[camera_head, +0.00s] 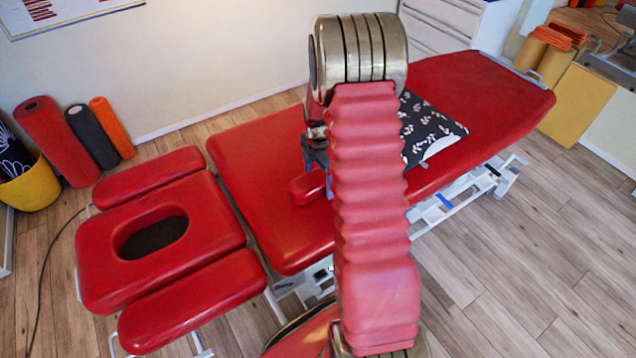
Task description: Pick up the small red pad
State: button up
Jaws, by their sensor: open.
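The small red pad (306,188) lies on the red treatment table (258,160), just left of my arm. Its right end is partly hidden behind my arm. My gripper (316,160) is partly in view in the head camera, directly above the pad in the picture. Most of it is hidden behind my arm. Its jaws are open and hold nothing that I can see. Whether the fingers touch the pad cannot be told.
A patterned black and white pillow (430,128) lies on the table right of my arm. The red headrest (200,225) with an oval hole is at the left. Foam rollers (92,137) and a yellow basket (34,186) stand by the wall. Wooden floor (500,280) is clear at the right.

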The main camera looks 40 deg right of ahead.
aim_at(318, 176)
jog(key=shift+f, duration=0.4)
jog(key=shift+c, duration=0.2)
jog(key=c, duration=1.2)
jog(key=shift+r, duration=0.1)
notch_tip(318, 176, up, 10)
jog(key=shift+f, duration=0.1)
jog(key=shift+w+a, duration=0.1)
jog(key=shift+a, duration=0.05)
dwell(0.5)
